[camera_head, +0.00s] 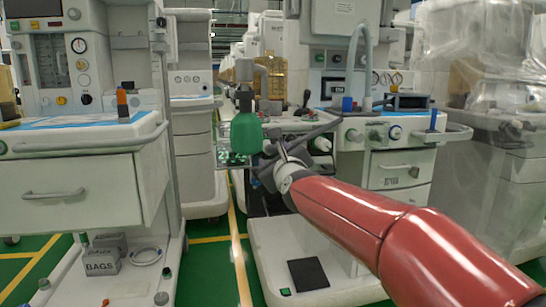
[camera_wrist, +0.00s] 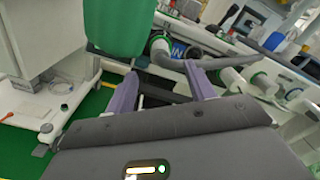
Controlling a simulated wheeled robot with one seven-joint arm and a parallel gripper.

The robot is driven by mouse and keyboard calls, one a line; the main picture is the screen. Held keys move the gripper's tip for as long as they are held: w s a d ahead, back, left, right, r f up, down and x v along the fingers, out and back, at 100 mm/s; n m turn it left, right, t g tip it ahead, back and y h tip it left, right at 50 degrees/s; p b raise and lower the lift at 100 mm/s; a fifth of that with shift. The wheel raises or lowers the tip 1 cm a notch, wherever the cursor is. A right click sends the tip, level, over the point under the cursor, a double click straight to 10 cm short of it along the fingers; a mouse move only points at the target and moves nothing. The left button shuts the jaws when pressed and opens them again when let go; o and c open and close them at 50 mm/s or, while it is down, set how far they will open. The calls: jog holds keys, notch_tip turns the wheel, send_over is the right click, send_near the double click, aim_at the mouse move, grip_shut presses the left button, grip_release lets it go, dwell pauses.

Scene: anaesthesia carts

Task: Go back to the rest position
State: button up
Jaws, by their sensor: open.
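My gripper (camera_head: 268,168) is at the end of my red arm, which reaches in from the lower right in the head view. It is beside the right-hand anaesthesia cart, just below and right of a green breathing bag (camera_head: 246,134). In the wrist view, the two purple-grey fingers of my gripper (camera_wrist: 162,72) are spread apart, with nothing seen held between them. The green bag (camera_wrist: 115,25) hangs just beyond the left fingertip; I cannot tell whether they touch. The fingertips are hard to make out in the head view.
The right-hand cart (camera_head: 395,160) has hoses and knobs close around my gripper. A grey hose (camera_wrist: 215,62) crosses beyond the right finger. A green floor aisle lies between the carts.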

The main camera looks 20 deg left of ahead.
jog(key=shift+s+d, duration=0.15)
jog(key=shift+s, duration=0.05)
dwell(0.3)
jog(key=s+d+f+n+g+h, duration=0.1)
jog(key=s+d+f+n+h, duration=0.2)
jog(key=d, duration=0.4)
jog(key=s+d+f+n+g, duration=0.2)
jog(key=s+d+f+n, duration=0.1)
jog(key=s+d+n, duration=0.4)
jog(key=s+d+f+n+g+h, duration=0.1)
jog(key=s+d+f+n+h, duration=0.15)
jog(key=d, duration=0.55)
jog(key=s+d+f+n+g+h, duration=0.25)
jog(key=s+d+f+n, duration=0.25)
jog(key=s+d+f, duration=0.45)
jog(key=s+d+f+n+g+h, duration=0.25)
jog(key=s+d+f+n, duration=0.4)
jog(key=s, duration=0.55)
notch_tip(320, 180, up, 14)
jog(key=m+p, duration=0.1)
jog(key=p, duration=1.2)
jog(key=shift+w+a+f+g+y, duration=0.25)
jog(key=shift+w+a+g+y, duration=0.1)
jog(key=shift+w+y, duration=0.1)
